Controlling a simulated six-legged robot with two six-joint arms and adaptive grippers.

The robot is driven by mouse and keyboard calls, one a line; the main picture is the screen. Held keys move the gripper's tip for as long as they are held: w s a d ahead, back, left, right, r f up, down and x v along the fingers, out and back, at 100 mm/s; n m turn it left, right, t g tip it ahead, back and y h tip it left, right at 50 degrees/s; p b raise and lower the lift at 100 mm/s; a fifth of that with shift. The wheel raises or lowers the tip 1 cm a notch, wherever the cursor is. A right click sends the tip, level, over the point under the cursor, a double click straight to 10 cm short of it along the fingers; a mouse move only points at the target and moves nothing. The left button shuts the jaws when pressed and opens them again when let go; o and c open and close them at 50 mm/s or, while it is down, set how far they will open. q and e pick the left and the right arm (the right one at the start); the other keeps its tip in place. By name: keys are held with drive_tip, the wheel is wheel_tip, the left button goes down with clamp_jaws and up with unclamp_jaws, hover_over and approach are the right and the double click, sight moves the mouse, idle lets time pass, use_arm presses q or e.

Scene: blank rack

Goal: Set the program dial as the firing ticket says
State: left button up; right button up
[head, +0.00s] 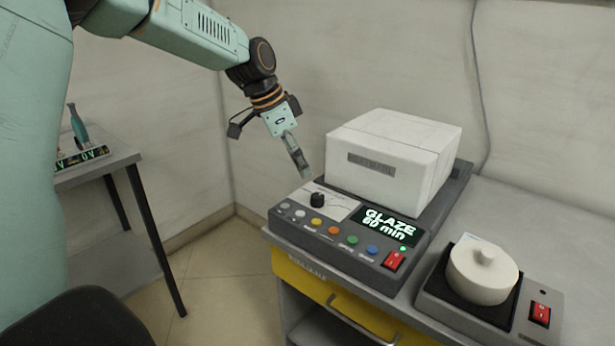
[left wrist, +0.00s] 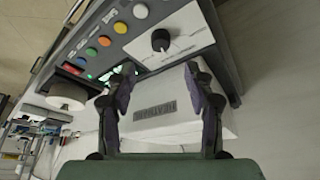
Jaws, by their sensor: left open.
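The program dial (head: 317,200) is a black knob on a white plate at the left of the grey control panel. In the left wrist view the dial (left wrist: 160,40) carries a pale pointer line; I cannot read its setting. The display (head: 385,225) reads "GLAZE" and what looks like "80 min"; the first digit is unclear. My left gripper (head: 304,172) is open and empty, above and slightly left of the dial, apart from it. Both fingers (left wrist: 160,85) show in the left wrist view. I cannot make out a firing ticket. My right gripper is not in view.
A white box (head: 385,150) stands behind the panel. Coloured buttons (head: 334,230) and a red switch (head: 394,261) lie along its front. A round white lidded vessel (head: 482,275) sits on a dark device at right. A side table (head: 100,165) stands at left.

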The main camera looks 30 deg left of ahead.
use_arm(q)
drive_tip(key=shift+v, duration=1.2)
